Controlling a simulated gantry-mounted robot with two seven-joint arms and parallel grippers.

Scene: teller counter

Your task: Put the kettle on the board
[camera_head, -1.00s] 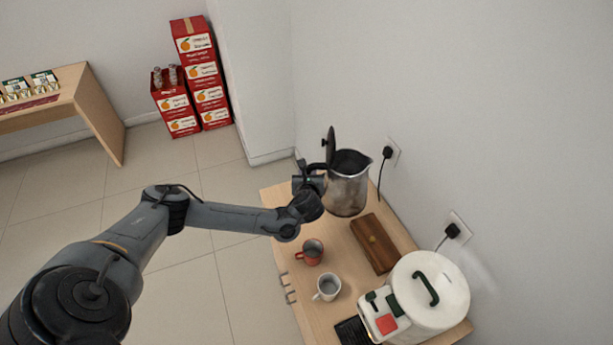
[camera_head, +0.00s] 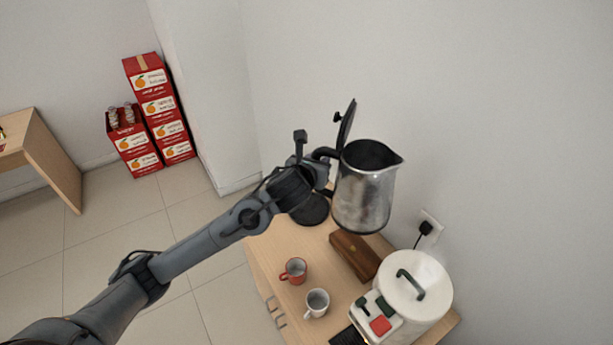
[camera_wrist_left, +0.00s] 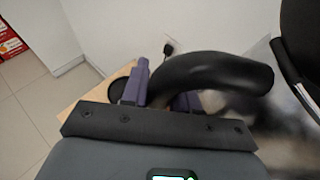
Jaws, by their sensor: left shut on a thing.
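The silver kettle (camera_head: 365,195) with a black handle and raised black lid hangs in the air above the counter, roughly upright. My left gripper (camera_head: 322,168) is shut on its handle. In the left wrist view the black handle (camera_wrist_left: 220,75) passes by the purple fingers of my left gripper (camera_wrist_left: 165,95), and the metal body is blurred at the right. A brown wooden block-like piece, seemingly the board (camera_head: 352,256), lies on the counter below the kettle; its far end is partly hidden by the kettle. My right gripper is not in view.
A round black base (camera_head: 312,211) sits at the counter's far end. A red mug (camera_head: 293,271) and a white mug (camera_head: 316,303) stand near the left edge. A white rice-cooker-like appliance (camera_head: 425,282) stands at the right. The wall with a plug (camera_head: 424,229) is close behind.

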